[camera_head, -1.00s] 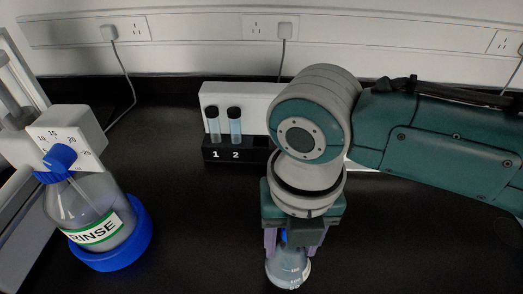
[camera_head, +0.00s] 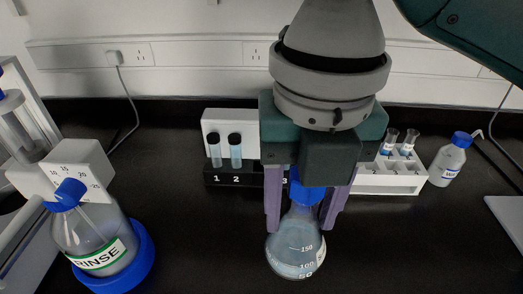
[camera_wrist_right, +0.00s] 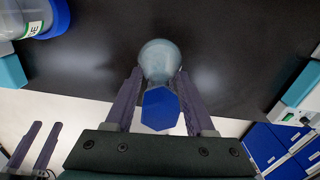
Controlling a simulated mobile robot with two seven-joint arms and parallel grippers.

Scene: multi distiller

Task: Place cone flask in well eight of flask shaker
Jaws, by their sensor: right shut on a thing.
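The cone flask (camera_head: 296,247) is clear with a blue cap and volume marks, and holds a pale liquid. My right gripper (camera_head: 303,208) is shut on it at the neck, just below the cap, and holds it upright, seemingly above the black bench. The right wrist view shows the blue cap (camera_wrist_right: 160,108) between the two purple fingers. My left gripper (camera_wrist_right: 34,145) shows at the lower left of that view, with its two fingers apart and nothing between them. I cannot make out the flask shaker or its well eight in either view.
A rinse bottle (camera_head: 95,240) in a blue ring stands at the left. A numbered vial rack (camera_head: 235,180) and a white rack (camera_head: 390,183) stand behind the gripper, with a small blue-capped bottle (camera_head: 450,160) beside them. Blue bins (camera_wrist_right: 285,150) show in the wrist view.

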